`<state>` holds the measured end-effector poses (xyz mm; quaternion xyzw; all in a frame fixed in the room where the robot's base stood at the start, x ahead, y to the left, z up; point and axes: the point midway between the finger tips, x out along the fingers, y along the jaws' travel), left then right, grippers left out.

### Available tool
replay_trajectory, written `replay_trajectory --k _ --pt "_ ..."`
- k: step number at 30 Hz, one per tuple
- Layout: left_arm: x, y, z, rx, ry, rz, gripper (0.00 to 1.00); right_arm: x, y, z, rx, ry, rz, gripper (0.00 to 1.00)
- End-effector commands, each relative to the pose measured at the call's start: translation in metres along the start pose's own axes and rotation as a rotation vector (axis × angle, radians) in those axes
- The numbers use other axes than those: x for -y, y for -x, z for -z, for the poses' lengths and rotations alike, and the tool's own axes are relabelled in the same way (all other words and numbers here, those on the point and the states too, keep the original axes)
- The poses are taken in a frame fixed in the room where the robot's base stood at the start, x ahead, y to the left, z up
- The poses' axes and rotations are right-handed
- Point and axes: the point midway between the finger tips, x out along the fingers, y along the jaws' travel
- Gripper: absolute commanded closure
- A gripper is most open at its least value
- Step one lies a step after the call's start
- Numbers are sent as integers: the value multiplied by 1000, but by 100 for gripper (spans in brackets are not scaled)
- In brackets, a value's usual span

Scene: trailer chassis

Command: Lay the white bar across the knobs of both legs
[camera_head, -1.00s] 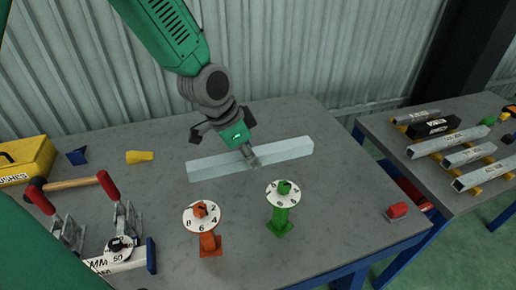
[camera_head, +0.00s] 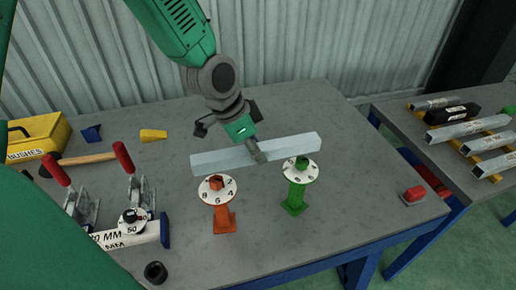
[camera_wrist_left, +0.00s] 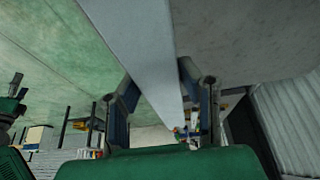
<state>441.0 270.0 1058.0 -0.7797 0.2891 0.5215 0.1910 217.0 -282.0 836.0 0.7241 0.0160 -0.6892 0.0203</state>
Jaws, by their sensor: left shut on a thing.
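The white bar (camera_head: 219,161) is a long pale square bar, held near its middle by my left gripper (camera_head: 258,153). In the left wrist view the bar (camera_wrist_left: 144,45) runs between the two fingers of the left gripper (camera_wrist_left: 160,90). In the head view the bar appears just behind the knobs. The orange leg (camera_head: 224,218) stands upright with a white numbered dial and an orange knob (camera_head: 215,183). The green leg (camera_head: 295,197) stands to its right with a similar dial and a green knob (camera_head: 302,163). The exact gap between bar and knobs cannot be told.
A hammer (camera_head: 85,159), metal clamps with red handles (camera_head: 123,158) and a yellow box (camera_head: 38,137) crowd the left. A second table (camera_head: 408,128) holds several bars.

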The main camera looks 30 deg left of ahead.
Motion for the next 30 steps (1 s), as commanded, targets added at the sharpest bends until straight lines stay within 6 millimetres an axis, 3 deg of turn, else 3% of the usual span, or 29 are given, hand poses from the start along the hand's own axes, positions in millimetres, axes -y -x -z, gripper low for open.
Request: replay_trajectory --k 4,30 --pt "0 -10 -4 -2 -1 1 100 0 -12 0 0 0 0 14" --pt "0 -18 -7 -2 -1 1 100 0 -15 -1 0 0 0 14"
